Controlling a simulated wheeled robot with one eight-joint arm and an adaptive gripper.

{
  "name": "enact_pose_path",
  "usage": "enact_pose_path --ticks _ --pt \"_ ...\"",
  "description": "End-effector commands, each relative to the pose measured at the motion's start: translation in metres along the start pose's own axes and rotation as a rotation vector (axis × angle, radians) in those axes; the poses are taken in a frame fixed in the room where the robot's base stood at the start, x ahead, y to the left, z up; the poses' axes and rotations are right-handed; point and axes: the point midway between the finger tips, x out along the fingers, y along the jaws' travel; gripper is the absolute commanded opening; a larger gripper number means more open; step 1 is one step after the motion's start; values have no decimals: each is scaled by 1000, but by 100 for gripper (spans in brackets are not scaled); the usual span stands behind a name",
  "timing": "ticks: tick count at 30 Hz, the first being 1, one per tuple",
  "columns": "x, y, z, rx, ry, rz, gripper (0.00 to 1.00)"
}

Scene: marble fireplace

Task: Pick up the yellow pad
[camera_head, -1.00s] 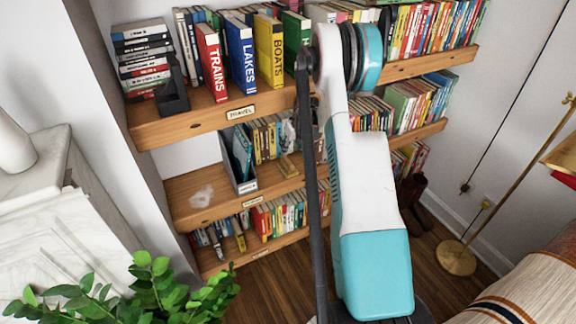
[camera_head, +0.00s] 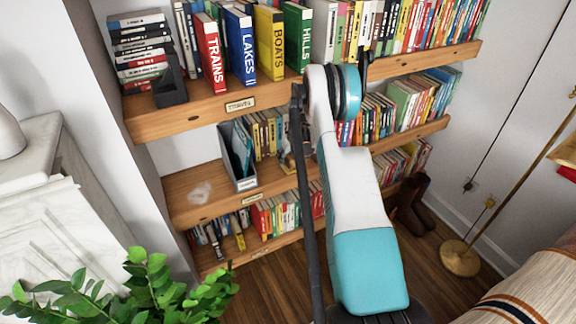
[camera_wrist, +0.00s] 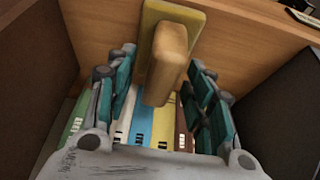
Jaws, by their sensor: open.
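The yellow pad (camera_wrist: 170,60) shows in the wrist view as a yellow-brown flat piece with a thick rounded block in front. It lies against the wooden shelf surface at the top middle. I cannot tell whether the two parts are one piece. My gripper (camera_wrist: 162,68) is open, with teal-padded fingers on the left and right of the block. I see gaps on both sides and no clear contact. In the head view the arm reaches to the middle shelf (camera_head: 190,180), and the arm hides most of the gripper and pad.
A grey magazine holder (camera_head: 243,165) stands on the middle shelf, left of the arm. The upper shelf (camera_head: 190,112) carries books. A leafy plant (camera_head: 150,290) and a brass lamp (camera_head: 460,258) stand nearer.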

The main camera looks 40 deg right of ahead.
Motion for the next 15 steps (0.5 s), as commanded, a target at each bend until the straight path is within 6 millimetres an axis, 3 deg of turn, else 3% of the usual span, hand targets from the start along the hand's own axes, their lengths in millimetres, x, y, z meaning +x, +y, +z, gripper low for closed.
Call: enact_pose_path --ticks 8,14,15 --pt "5 0 0 0 0 0 46" --pt "4 0 0 0 0 0 1" --pt "4 0 0 0 0 0 0"
